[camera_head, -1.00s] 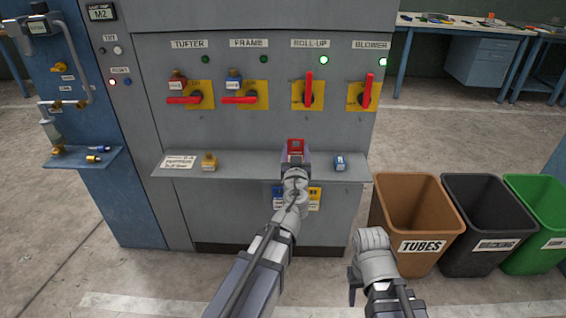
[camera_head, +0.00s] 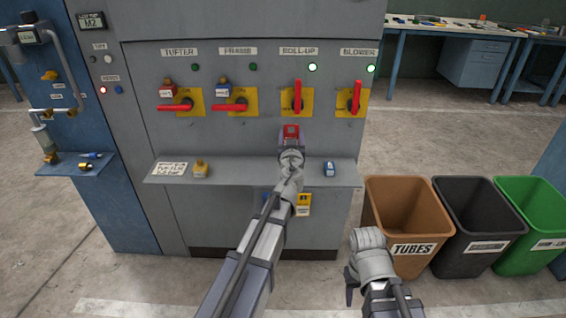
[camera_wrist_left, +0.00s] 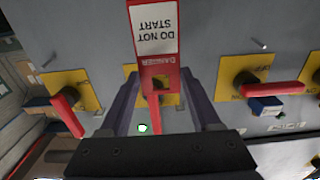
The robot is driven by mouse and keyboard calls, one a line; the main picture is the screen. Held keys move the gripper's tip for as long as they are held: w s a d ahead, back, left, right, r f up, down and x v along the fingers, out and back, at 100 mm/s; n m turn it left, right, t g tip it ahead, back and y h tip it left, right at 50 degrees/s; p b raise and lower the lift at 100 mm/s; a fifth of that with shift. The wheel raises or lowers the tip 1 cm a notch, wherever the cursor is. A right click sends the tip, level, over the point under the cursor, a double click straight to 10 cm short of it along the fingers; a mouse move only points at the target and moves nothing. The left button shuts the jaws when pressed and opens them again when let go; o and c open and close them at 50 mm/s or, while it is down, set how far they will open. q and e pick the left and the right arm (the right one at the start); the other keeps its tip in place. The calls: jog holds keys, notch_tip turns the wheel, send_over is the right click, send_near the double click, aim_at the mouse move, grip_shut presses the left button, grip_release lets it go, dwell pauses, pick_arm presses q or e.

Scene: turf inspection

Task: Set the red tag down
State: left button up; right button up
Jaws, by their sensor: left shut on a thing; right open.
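My left gripper (camera_head: 291,142) is shut on the red tag (camera_head: 291,131) and holds it upright above the shelf, below the roll-up switch (camera_head: 297,98). In the left wrist view the red tag (camera_wrist_left: 158,75) shows upside down between the fingers, with "DANGER" and "DO NOT START" on it. The tag partly covers the roll-up switch's yellow plate there. The grey shelf (camera_head: 230,174) on the cabinet front carries a brass padlock (camera_head: 201,169) and a blue padlock (camera_head: 330,169). My right gripper (camera_head: 350,287) is open and empty, low in front of the bins.
Tufter (camera_head: 182,103) and frame (camera_head: 236,105) levers lie horizontal with locks on them. The roll-up and blower (camera_head: 355,98) levers stand vertical under lit green lamps. Brown (camera_head: 405,215), black (camera_head: 478,222) and green bins stand right. The shelf has bare room between its padlocks.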

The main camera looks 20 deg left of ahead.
pick_arm(q)
jog(key=shift+f+b, duration=3.15)
jog(key=shift+f, duration=0.6)
jog(key=shift+f, duration=0.1)
jog(key=shift+f, duration=0.15)
jog(key=o, duration=1.4)
jog(key=shift+r, duration=0.3)
jog(key=v, duration=1.2)
